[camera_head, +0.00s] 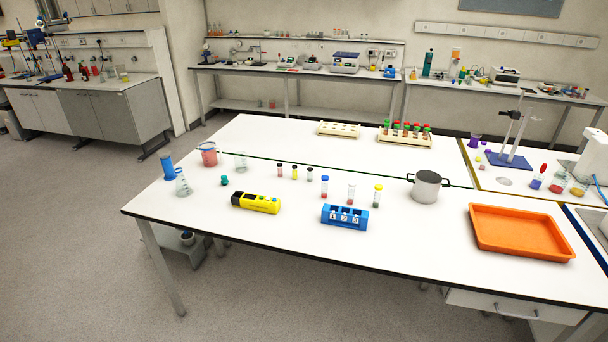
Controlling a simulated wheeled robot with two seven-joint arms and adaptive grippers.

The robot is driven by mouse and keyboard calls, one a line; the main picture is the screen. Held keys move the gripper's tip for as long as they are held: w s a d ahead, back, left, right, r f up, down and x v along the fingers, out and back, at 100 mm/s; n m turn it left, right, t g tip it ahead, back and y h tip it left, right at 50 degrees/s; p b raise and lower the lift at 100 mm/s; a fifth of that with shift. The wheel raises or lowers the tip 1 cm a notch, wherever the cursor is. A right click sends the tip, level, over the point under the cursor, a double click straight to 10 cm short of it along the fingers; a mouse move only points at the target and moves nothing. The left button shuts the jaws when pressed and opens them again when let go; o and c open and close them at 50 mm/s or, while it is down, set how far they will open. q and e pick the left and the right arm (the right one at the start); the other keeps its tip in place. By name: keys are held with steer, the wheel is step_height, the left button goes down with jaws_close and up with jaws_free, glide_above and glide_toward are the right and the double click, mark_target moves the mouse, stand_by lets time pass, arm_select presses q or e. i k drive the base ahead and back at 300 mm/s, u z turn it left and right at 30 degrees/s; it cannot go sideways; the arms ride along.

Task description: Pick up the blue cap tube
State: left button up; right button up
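The blue cap tube (324,186) stands upright on the white table in the head view, with a clear body and some red at its bottom. It is behind the blue numbered rack (345,217). To its right stand a white-capped tube (350,194) with red at the bottom and a yellow-capped tube (377,196) with a dark green bottom. Neither of my grippers shows in this view.
A yellow and black block (256,203) lies left of the rack. Several small vials (294,173) stand behind it. A grey pot (425,187) and an orange tray (520,231) are to the right. Glassware (183,184) stands at left. The table's front edge is clear.

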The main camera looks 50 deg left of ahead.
mark_target(324, 177)
steer(key=u, duration=0.75)
steer(key=i, duration=1.35)
steer(key=u, duration=1.2)
